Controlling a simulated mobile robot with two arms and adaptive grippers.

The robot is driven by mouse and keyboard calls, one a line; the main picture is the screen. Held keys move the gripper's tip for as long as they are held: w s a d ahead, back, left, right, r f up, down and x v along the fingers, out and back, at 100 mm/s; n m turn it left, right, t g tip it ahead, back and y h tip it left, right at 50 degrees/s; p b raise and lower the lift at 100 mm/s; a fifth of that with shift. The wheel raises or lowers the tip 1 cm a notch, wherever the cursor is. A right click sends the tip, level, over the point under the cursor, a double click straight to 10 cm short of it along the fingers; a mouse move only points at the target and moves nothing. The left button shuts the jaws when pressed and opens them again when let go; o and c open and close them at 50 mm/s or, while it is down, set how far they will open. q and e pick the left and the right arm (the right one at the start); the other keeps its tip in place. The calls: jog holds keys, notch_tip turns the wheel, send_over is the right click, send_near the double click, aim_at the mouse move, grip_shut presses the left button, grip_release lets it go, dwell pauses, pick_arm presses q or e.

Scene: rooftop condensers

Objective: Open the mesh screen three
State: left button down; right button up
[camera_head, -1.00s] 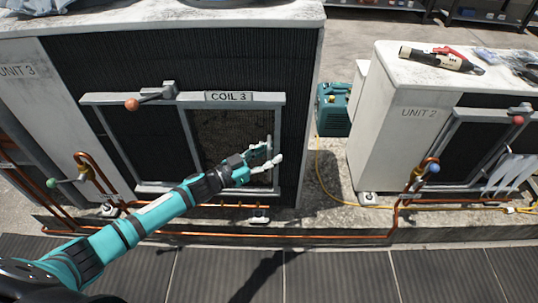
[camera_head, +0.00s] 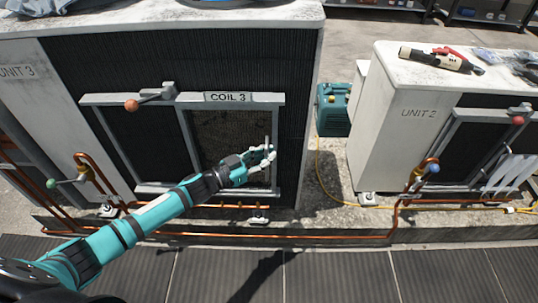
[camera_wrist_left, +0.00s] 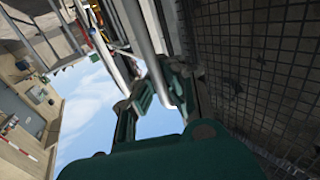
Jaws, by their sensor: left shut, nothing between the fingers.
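The mesh screen (camera_head: 228,135) sits in the right half of a grey frame under a COIL 3 label (camera_head: 229,97) on the Unit 3 condenser. A thin upright handle (camera_head: 268,132) shows at the screen's right side. My left gripper (camera_head: 271,155) is at this handle, its fingers shut with nothing held. In the left wrist view the fingers (camera_wrist_left: 150,92) are close to a pale bar, and the screen's grid (camera_wrist_left: 265,65) fills the right side. Contact with the handle is unclear. My right gripper is not in view.
A lever with an orange knob (camera_head: 132,104) sits on the frame's top rail. The left half of the frame shows dark fins (camera_head: 140,145). Copper pipes (camera_head: 300,236) run low along the front. A teal machine (camera_head: 333,108) and Unit 2 (camera_head: 380,130) stand to the right.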

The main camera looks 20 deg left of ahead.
pick_arm(q)
jog(key=s+a, duration=0.2)
jog(key=a, duration=0.6)
send_near(220, 156)
notch_tip(220, 156, up, 5)
jog(key=a, duration=0.1)
jog(key=shift+w+r+b, duration=0.2)
jog(key=shift+w+b, duration=0.15)
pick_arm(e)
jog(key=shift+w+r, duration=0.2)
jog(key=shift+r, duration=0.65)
pick_arm(q)
jog(key=c, duration=2.1)
grip_release()
jog(key=o, duration=0.7)
jog(key=shift+a+r, duration=0.1)
jog(key=v, duration=1.2)
